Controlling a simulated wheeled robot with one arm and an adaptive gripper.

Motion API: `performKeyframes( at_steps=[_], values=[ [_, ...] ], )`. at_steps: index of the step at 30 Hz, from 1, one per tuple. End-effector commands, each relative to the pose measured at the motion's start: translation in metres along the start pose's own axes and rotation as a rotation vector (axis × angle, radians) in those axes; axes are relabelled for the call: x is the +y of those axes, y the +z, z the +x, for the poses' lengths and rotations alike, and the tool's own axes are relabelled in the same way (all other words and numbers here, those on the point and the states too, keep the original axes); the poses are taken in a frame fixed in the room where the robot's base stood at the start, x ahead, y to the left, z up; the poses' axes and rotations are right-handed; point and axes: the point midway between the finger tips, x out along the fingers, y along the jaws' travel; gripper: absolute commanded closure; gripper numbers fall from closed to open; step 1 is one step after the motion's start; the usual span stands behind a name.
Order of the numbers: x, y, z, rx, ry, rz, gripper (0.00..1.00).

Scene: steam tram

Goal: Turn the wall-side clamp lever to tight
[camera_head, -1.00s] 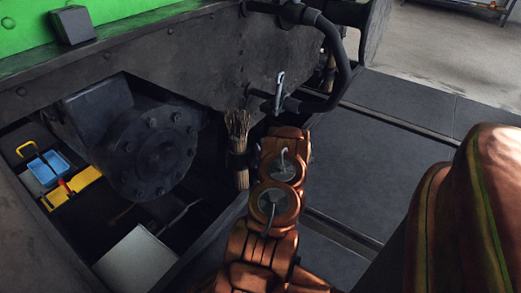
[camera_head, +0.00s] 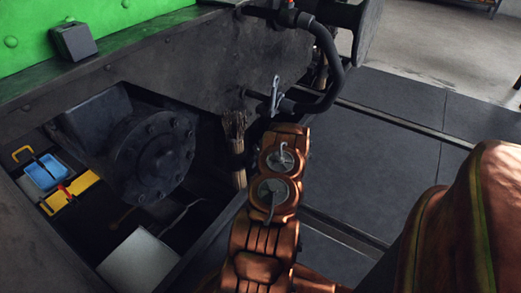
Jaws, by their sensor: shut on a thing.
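A small upright grey metal lever (camera_head: 275,93) with a ringed top stands at the end of a black curved hose (camera_head: 326,62), beside the dark beam. I cannot tell from this view whether it is the wall-side clamp lever, or how tight it is. My copper-coloured arm reaches up from the bottom middle, and its far end stops just below this lever. My gripper's fingers are hidden beyond the arm, so what they hold does not show.
A dark beam (camera_head: 195,62) under a green panel (camera_head: 75,28) crosses the upper left. A round bolted cylinder cover (camera_head: 153,158) and a straw-like bundle (camera_head: 236,140) sit below it. A pit holds a yellow-and-blue toolbox (camera_head: 45,172). Dark floor plates (camera_head: 375,150) at right are clear.

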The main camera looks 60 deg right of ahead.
Motion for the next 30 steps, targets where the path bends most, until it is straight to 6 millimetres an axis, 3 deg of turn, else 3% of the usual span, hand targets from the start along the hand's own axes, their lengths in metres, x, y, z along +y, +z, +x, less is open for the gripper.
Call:
performKeyframes(
  at_steps=[9,20,30],
  values=[
    [0.001,-0.001,0.0,0.001,0.001,0.0,0.53],
    [0.001,-0.001,-0.003,0.001,0.002,0.0,0.53],
    [0.002,-0.001,-0.044,0.0,0.004,0.003,0.53]
  ],
)
